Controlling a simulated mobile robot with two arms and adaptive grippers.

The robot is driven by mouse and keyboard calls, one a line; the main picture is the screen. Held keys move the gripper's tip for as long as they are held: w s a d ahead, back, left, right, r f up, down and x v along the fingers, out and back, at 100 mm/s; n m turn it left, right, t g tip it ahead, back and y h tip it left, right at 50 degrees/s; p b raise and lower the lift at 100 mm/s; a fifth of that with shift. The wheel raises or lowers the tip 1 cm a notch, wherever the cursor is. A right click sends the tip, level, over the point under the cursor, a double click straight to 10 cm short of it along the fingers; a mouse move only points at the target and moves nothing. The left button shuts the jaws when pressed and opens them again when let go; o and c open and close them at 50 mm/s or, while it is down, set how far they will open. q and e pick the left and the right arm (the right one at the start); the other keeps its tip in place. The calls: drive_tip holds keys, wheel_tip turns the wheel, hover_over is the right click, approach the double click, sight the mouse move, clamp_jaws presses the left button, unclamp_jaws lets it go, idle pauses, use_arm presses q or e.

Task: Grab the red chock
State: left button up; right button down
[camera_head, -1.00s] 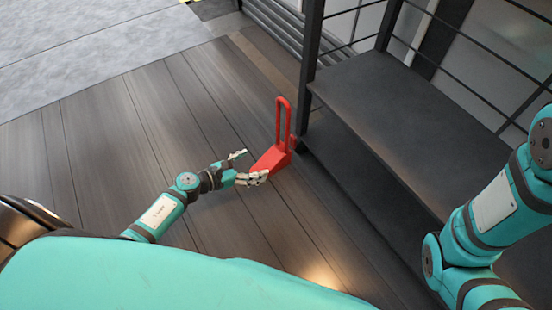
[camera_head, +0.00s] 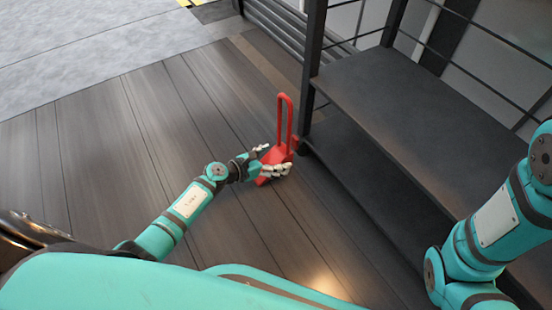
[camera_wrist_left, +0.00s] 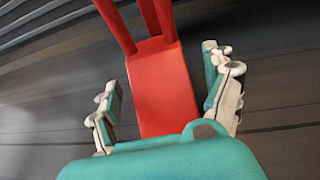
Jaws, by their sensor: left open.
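The red chock (camera_head: 278,154) stands on the dark plank floor beside the black metal steps, its looped handle pointing up. It also shows in the left wrist view (camera_wrist_left: 162,88), with its sloped body between the two fingers and its handle bars running to the top edge. My left gripper (camera_head: 269,160) is open around the chock's body. In the left wrist view the gripper (camera_wrist_left: 168,95) has one finger on each side of the chock, with a gap visible on both sides. My right arm shows at the right edge, but its gripper is out of view.
Black steps with a railing post (camera_head: 312,60) stand just right of the chock. Grey pipes (camera_head: 275,30) run along the floor behind it. The plank floor (camera_head: 100,150) to the left is clear, with grey concrete (camera_head: 80,45) beyond.

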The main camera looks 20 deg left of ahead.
use_arm(q)
drive_tip(key=c, duration=1.7)
drive_tip(key=shift+r, duration=0.1)
clamp_jaws()
drive_tip(key=shift+r, duration=0.1)
